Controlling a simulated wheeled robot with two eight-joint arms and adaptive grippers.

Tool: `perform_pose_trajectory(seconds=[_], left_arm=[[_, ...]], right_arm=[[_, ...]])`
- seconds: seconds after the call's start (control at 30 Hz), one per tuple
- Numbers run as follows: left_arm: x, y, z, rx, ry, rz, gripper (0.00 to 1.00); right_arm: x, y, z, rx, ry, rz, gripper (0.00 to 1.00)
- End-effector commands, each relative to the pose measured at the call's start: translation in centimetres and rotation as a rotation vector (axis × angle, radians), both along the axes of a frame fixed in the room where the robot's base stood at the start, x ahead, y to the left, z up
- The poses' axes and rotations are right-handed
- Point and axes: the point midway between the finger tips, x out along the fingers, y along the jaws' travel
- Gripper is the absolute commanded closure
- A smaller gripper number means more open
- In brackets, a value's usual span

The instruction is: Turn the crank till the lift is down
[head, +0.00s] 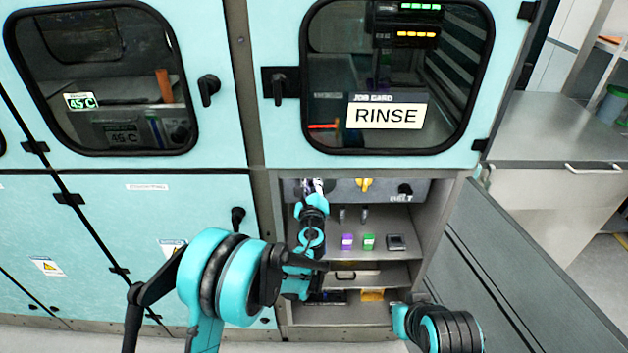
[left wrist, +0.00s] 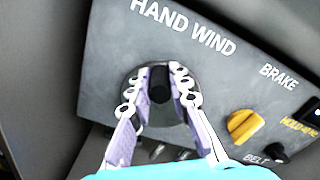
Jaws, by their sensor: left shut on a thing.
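The hand-wind crank (left wrist: 158,85) shows in the left wrist view as a black grip in front of a round dark hub, on a grey panel (left wrist: 105,85) lettered HAND WIND. My left gripper (left wrist: 160,92) is shut on the crank's black grip, one finger on each side. In the head view the same gripper (head: 314,187) reaches into the open lower bay, at the panel's left end, and hides the crank. The lift cannot be made out. Part of my right arm shows at the bottom right of the head view, but its gripper does not.
A yellow brake knob (left wrist: 245,125) sits right of the crank, near a BELT label. Below, a shelf holds a purple module (head: 347,241), a green module (head: 368,242) and a dark box (head: 396,242). An open door (head: 530,270) bounds the bay's right. A RINSE card (head: 387,115) hangs above.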

Motion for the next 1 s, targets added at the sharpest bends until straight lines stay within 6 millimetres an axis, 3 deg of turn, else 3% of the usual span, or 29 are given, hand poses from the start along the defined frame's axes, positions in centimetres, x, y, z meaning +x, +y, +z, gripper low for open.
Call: perform_pose_trajectory(seconds=[1.0], left_arm=[[0.0,2.6,-3.4,-0.958,0.000,0.001,1.00]], right_arm=[[0.0,0.0,0.0,0.000,0.000,0.000,1.00]])
